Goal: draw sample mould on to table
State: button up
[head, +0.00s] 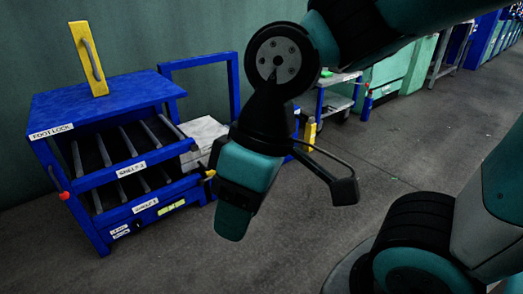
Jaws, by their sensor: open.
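A light grey block-like thing (204,138), which may be the sample mould, sits at the right side of a blue trolley (85,95), partly hidden by my wrist. Its lower faces show stacked layers. The trolley has a flat blue top and shelves labelled as shelves, with grey bars across them. My gripper (341,188) hangs in front of and to the right of the trolley, in mid-air. Only a black bent finger-like part shows clearly; the rest is hidden or hard to tell from the wrist. It is open, with nothing visible in it.
A yellow plate with a grey handle (88,60) stands upright on the trolley top. A red knob (64,195) sticks out at its left. Another blue cart (340,98) and green cabinets (392,75) stand behind.

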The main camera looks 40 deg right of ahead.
aim_at(204, 130)
jog(key=z, duration=0.3)
jog(key=i, duration=1.35)
jog(key=u, duration=0.85)
